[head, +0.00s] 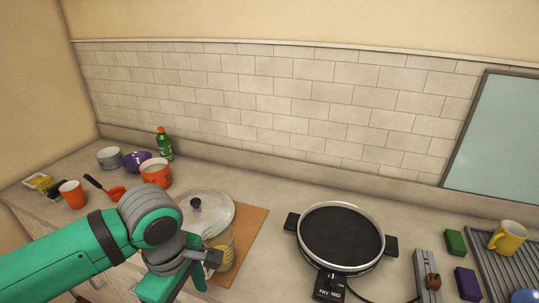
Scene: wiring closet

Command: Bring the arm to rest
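My arm is green with grey joints and reaches in from the lower left of the head view. My gripper (182,286) is at its end, low in the picture, in front of a glass lid with a black knob (212,210) and a yellow patterned item (222,248) beneath it. The fingertips are partly cut off by the bottom edge and hidden by the wrist, so I cannot tell whether the gripper is open or holds anything.
A brown board (250,228) lies around the lidded item. A black round griddle (342,235) stands to the right. Orange pot (155,172), purple bowl (136,160) and green bottle (164,143) are at the back left. A yellow mug (508,237) sits on a rack at right.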

